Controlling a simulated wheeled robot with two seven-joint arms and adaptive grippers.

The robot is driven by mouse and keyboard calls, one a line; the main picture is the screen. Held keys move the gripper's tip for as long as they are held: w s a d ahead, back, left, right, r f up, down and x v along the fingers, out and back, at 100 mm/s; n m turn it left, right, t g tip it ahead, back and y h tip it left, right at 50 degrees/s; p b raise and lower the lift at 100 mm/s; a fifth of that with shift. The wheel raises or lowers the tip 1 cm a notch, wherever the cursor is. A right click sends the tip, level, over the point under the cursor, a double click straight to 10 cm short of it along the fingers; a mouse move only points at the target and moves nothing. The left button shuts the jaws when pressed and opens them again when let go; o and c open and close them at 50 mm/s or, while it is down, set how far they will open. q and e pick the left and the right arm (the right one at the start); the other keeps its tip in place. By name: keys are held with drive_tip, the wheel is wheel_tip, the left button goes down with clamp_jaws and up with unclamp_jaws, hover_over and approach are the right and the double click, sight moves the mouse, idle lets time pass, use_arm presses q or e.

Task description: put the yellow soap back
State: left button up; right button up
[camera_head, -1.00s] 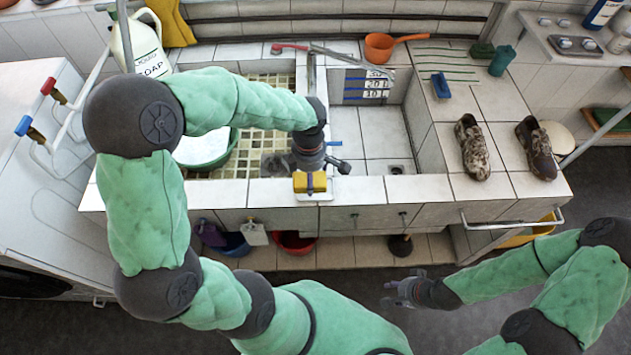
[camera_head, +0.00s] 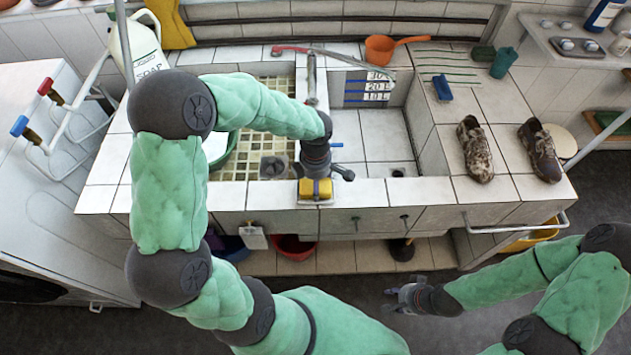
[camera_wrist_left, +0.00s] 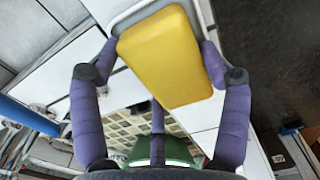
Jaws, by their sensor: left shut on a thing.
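The yellow soap (camera_head: 316,188) is a block at the front rim of the sink, in the middle of the head view. My left gripper (camera_head: 322,176) is at it from behind and above, with its fingers shut around it. In the left wrist view the soap (camera_wrist_left: 170,58) lies between the purple fingers of my left gripper (camera_wrist_left: 160,55), over a pale dish (camera_wrist_left: 122,10) that it partly hides. I cannot tell whether the soap touches the dish. My right gripper (camera_head: 393,293) is low in front of the sink, away from the soap, with fingers apart and empty.
A grey tap (camera_head: 311,80) stands behind my left gripper. A green basin (camera_head: 222,150) sits in the left tub, partly behind my arm. Shoes (camera_head: 475,148) and a blue brush (camera_head: 442,88) are on the right counter. The front rim right of the soap is clear.

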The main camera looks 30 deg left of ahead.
use_arm(q)
drive_tip(key=o, duration=1.3)
drive_tip(key=shift+f, duration=0.15)
drive_tip(key=shift+r, duration=0.3)
wheel_tip(320, 180, up, 12)
drive_tip(key=p, duration=0.3)
drive_tip(key=shift+f+p, duration=0.1)
drive_tip(key=shift+p, duration=0.2)
